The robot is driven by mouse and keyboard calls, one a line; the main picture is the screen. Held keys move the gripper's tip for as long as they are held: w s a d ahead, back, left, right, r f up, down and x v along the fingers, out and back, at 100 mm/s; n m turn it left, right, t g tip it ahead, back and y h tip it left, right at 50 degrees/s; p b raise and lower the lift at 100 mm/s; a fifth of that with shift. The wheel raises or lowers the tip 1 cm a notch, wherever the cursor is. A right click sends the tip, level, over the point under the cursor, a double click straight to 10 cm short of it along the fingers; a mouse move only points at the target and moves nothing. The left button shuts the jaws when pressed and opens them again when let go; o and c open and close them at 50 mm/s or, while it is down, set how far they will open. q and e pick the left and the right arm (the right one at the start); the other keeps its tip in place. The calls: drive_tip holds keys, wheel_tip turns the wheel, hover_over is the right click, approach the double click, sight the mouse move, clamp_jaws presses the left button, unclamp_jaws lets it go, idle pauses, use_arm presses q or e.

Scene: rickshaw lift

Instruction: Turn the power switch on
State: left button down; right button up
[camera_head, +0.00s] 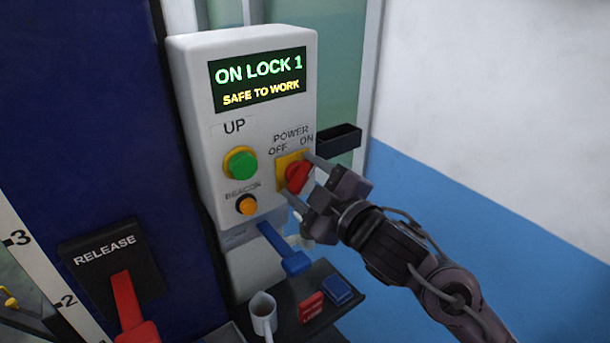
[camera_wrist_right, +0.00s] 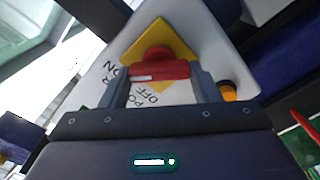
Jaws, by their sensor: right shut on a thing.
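The power switch (camera_head: 297,177) is a red knob on a yellow plate, low on the right of the white control box (camera_head: 212,160). POWER, OFF and ON are printed above it. My right gripper (camera_head: 298,180) comes in from the right with its two fingers on either side of the knob. In the right wrist view the red knob (camera_wrist_right: 160,71) lies crosswise between the fingers of the gripper (camera_wrist_right: 160,85), which is shut on it. A white mark shows on the knob's left part, near the ON lettering. My left gripper is not in view.
The box's lit display (camera_head: 260,80) reads ON LOCK 1, SAFE TO WORK. A green UP button (camera_head: 241,164) and an orange BEACON button (camera_head: 247,205) sit left of the switch. Below are a blue lever (camera_head: 285,250) and a dark shelf with a mug (camera_head: 264,315). A red RELEASE lever (camera_head: 130,305) is lower left.

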idle(0.5)
drive_tip(key=o, duration=1)
drive_tip(key=shift+s+d+f, duration=0.1)
drive_tip(key=shift+s+d, duration=0.1)
drive_tip(key=shift+s, duration=0.05)
drive_tip(key=b+v, duration=0.2)
drive_tip(key=v, duration=0.5)
drive_tip(key=shift+s+d, duration=0.1)
